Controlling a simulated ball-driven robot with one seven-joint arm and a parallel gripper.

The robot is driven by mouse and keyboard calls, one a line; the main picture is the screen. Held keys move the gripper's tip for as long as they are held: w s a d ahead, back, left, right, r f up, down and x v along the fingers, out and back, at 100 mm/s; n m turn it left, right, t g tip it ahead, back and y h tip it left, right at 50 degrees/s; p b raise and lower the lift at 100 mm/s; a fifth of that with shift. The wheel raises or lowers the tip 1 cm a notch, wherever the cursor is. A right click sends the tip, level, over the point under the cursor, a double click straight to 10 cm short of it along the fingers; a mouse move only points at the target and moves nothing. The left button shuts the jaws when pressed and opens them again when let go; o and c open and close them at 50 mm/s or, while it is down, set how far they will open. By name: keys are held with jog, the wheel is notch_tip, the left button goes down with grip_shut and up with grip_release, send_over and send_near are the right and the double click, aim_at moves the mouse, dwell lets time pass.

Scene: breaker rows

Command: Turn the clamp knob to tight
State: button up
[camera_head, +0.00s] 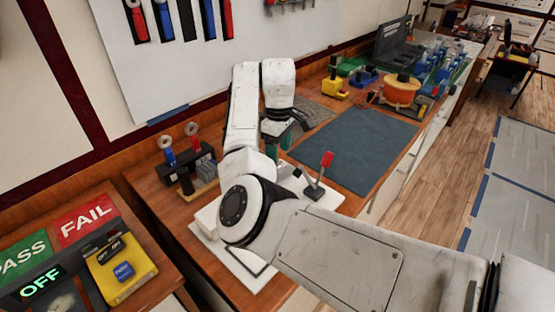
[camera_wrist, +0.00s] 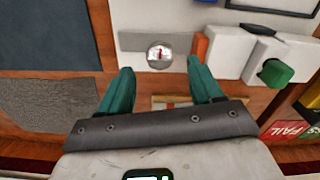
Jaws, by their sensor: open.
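My gripper (camera_wrist: 160,66) is open and empty, with its two teal fingers apart. It also shows in the camera_head view (camera_head: 278,147), above the workbench. I cannot tell which of these is the clamp knob. My arm hides much of this area in the camera_head view.
A red-handled lever (camera_head: 325,161) stands right of my gripper. A dark mat (camera_head: 362,148) gives clear space farther right. A black rack (camera_head: 186,165) holds tools at left. A PASS/FAIL panel (camera_head: 85,222) and yellow box (camera_head: 122,268) stand at lower left.

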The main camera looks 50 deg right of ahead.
aim_at(279, 164)
jog(key=shift+f, duration=2.25)
jog(key=c, duration=1.1)
